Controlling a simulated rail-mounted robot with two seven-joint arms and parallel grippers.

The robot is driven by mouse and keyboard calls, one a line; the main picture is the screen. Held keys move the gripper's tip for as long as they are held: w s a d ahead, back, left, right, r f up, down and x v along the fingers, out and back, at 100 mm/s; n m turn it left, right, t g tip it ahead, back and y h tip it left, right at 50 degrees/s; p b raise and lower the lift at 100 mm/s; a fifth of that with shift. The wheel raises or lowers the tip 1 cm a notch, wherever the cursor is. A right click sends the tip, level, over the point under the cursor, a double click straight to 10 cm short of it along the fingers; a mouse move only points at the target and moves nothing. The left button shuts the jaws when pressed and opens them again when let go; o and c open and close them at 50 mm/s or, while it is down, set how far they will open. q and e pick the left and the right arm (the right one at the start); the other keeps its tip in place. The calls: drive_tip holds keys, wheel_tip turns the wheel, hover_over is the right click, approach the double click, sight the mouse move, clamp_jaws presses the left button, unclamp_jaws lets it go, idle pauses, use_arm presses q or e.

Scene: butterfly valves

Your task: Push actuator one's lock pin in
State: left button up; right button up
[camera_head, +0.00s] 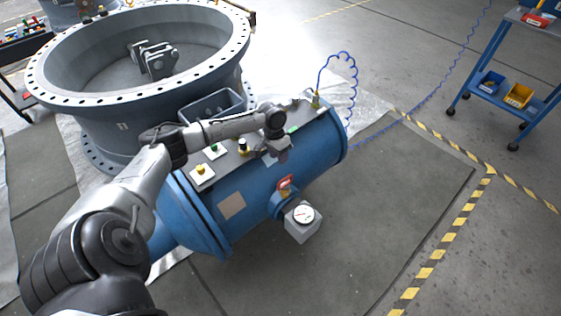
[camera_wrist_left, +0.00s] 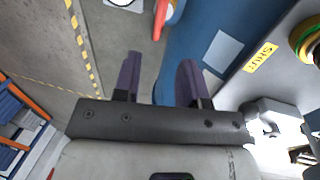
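Actuator one appears to be the blue cylinder (camera_head: 245,180), with a grey top plate (camera_head: 228,165); its blue side (camera_wrist_left: 195,25) fills the upper middle of the left wrist view. On the plate stands a yellow-and-black knob (camera_head: 243,147), perhaps the lock pin; I cannot tell how far in it is. A brass-coloured round part with a green ring (camera_wrist_left: 308,40) is cut off at the wrist view's right edge. My left gripper (camera_head: 276,155) is above the cylinder's upper side; its two fingers (camera_wrist_left: 158,78) are apart with nothing between them. My right gripper is not in view.
The large flanged valve body (camera_head: 115,120) stands behind. Floor at right is clear up to a blue cart (camera_head: 505,92).

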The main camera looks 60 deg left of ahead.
use_arm(q)
drive_tip(key=shift+a+r+p, duration=0.2)
drive_tip(key=shift+r+p, duration=0.1)
drive_tip(key=shift+r, duration=0.9)
